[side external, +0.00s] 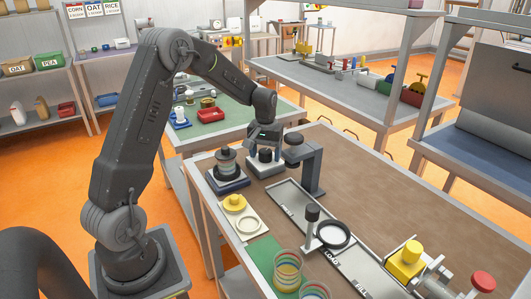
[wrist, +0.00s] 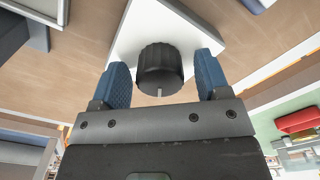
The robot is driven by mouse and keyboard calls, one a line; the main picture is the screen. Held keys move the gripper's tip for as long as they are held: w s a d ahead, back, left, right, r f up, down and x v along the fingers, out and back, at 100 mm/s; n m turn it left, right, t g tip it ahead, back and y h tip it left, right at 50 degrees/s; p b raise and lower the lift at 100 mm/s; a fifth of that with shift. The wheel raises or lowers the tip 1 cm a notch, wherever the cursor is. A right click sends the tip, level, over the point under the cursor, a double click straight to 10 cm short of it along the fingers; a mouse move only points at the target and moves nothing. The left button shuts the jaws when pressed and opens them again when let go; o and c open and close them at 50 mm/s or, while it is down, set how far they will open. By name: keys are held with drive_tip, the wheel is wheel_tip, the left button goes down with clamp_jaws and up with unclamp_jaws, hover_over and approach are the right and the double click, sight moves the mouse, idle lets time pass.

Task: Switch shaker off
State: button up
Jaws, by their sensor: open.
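A ribbed black knob (wrist: 160,66) with a pale pointer mark on its near side sits on a white plate (wrist: 125,45) in the wrist view. My gripper (wrist: 163,74) is open, with one blue finger on each side of the knob and a small gap to it. In the side view my gripper (side external: 265,146) points down over the knob's pale box (side external: 267,170) at the bench's far left. A stack of round sieves (side external: 227,160) on a dark blue base, which looks like the shaker, stands just left of it. I cannot tell whether it is moving.
A dark post with an overhanging arm (side external: 311,170) stands close to the right of my gripper. A yellow-knobbed lid (side external: 235,203), a pale ring and a long grey track (side external: 295,212) lie nearer. The brown benchtop (side external: 390,190) to the right is clear.

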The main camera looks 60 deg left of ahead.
sight(266, 151)
wheel_tip(266, 151, up, 14)
idle(0.6)
drive_tip(key=shift+f, duration=0.1)
drive_tip(key=s+d+r+m+t, duration=0.1)
drive_tip(key=s+d+r+m, duration=0.1)
drive_tip(key=s+d+r, duration=0.3)
drive_tip(key=s+d+r+m+t, duration=0.1)
drive_tip(key=s+d+m, duration=0.15)
drive_tip(key=d, duration=0.45)
drive_tip(key=s+d+f+m+t, duration=0.1)
drive_tip(key=s+d+m, duration=0.1)
drive_tip(key=s+d, duration=0.3)
drive_tip(key=s+d+f+m+t, duration=0.2)
drive_tip(key=s+d, duration=0.3)
drive_tip(key=s, duration=0.4)
drive_tip(key=shift+s+d+f+t, duration=0.2)
drive_tip(key=shift+s+f+t, duration=0.05)
drive_tip(key=shift+s+t, duration=0.1)
